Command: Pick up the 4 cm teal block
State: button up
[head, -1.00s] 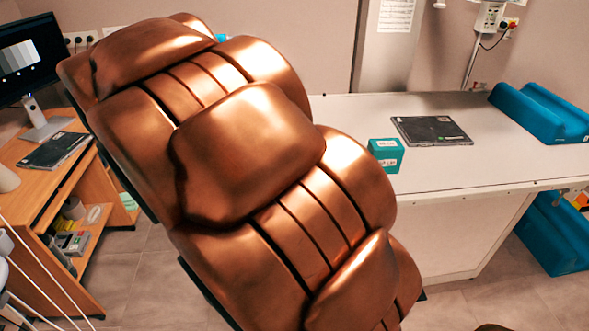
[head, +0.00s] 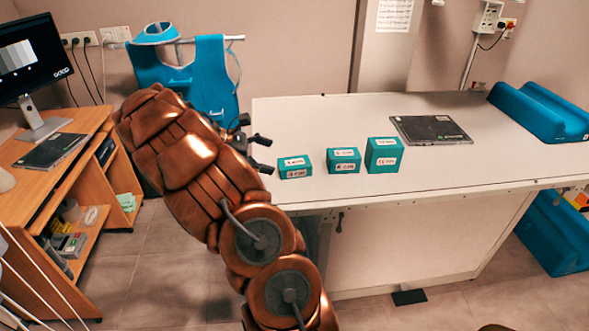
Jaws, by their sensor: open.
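Three teal blocks with white labels stand in a row on the white table. The left block (head: 295,168) is the lowest, and its small label seems to read 4 cm. The middle block (head: 343,161) is a little taller and the right block (head: 383,156) is the tallest; their labels are hard to read. My gripper (head: 266,154) is open and empty, just left of the lowest block. Its two dark fingertips point right toward that block, with a small gap apparent between them. My copper-coloured arm hides part of the gripper's body.
A flat dark panel (head: 431,130) lies behind the blocks on the white table (head: 450,166). A blue cushion (head: 540,113) sits at the table's right end. A teal apron (head: 205,75) hangs behind my arm. A wooden desk (head: 60,165) with a monitor (head: 30,60) stands left.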

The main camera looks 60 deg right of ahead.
jog(key=n+h, duration=0.1)
jog(key=n, duration=0.1)
send_near(298, 162)
jog(key=shift+s+d+f+g, duration=0.3)
jog(key=shift+s+d+f, duration=0.2)
jog(key=shift+d, duration=0.25)
jog(key=shift+x, duration=1.25)
jog(key=shift+p+x, duration=1)
jog(key=shift+x, duration=1.65)
jog(key=shift+f, duration=0.2)
jog(key=shift+c, duration=0.2)
jog(key=shift+w, duration=0.1)
jog(key=c, duration=1.4)
jog(key=shift+r, duration=0.15)
